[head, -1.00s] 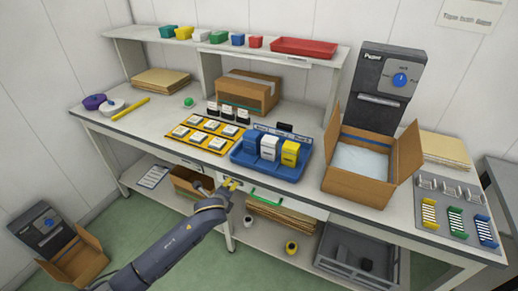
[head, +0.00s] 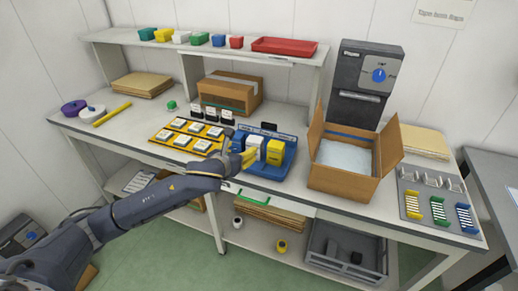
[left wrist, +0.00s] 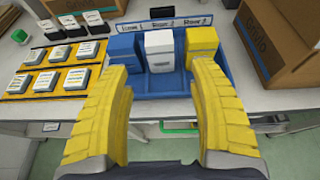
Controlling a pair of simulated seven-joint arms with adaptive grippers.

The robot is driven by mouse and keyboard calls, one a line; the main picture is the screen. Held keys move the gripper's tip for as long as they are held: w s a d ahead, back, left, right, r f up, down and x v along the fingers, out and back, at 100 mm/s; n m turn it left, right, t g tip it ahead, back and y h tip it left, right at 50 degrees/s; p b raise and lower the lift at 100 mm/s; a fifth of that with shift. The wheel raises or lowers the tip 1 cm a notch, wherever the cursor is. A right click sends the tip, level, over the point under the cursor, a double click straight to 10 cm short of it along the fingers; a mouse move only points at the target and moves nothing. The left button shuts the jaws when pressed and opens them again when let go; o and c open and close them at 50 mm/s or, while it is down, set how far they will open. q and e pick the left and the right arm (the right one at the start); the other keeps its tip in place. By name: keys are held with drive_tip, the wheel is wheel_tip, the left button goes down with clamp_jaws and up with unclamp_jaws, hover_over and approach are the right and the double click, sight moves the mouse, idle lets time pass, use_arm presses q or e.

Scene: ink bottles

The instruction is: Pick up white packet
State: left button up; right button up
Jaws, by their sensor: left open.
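The white packet (left wrist: 159,52) stands upright in the blue tray (left wrist: 160,86), between a blue packet (left wrist: 122,50) on the left and a yellow packet (left wrist: 201,42) on the right. In the head view the white packet (head: 257,143) is partly hidden behind my left gripper (head: 243,157). In the left wrist view my left gripper (left wrist: 162,76) is open, its yellow fingers spread wide with nothing between them. The white packet lies beyond the fingertips, lined up with the gap. My right gripper is not in view.
An open cardboard box (head: 345,175) stands right of the tray. A yellow rack (head: 175,141) of square bottles lies to the left, with dark bottles (head: 211,113) behind it. A closed carton (head: 228,91) sits under the shelf.

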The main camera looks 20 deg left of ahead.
sight(254, 140)
use_arm(q)
drive_tip(key=x, duration=1.5)
drive_tip(key=shift+w+a, duration=0.15)
drive_tip(key=shift+w, duration=0.3)
drive_tip(key=c, duration=0.9)
